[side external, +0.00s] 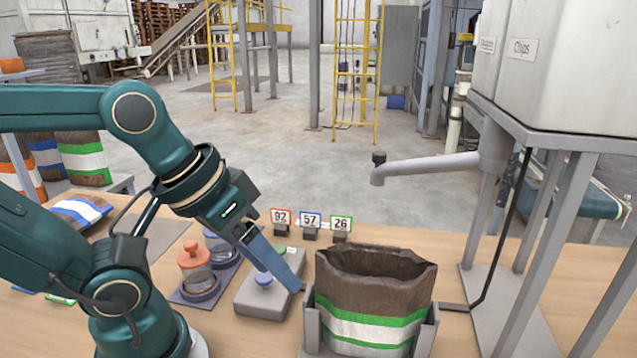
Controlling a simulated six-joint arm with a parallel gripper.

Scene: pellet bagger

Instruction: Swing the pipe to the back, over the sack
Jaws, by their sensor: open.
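The grey pipe (430,166) reaches left from the hopper's outlet and ends in a downturned spout with a dark knob (379,157) on top. In the picture the spout is above the mouth of the sack; I cannot tell its depth relative to the sack. The brown sack (368,295) with a green and white band stands upright and open in a grey holder. My gripper (292,280) points down and right, low over the table, left of the sack and well away from the pipe. It is open and appears empty, with one finger largely hiding the other.
A grey box (254,302) with a blue button (263,278) is beside my gripper. Number cards (311,219) stand behind the sack. The hopper frame (545,135) blocks the right side.

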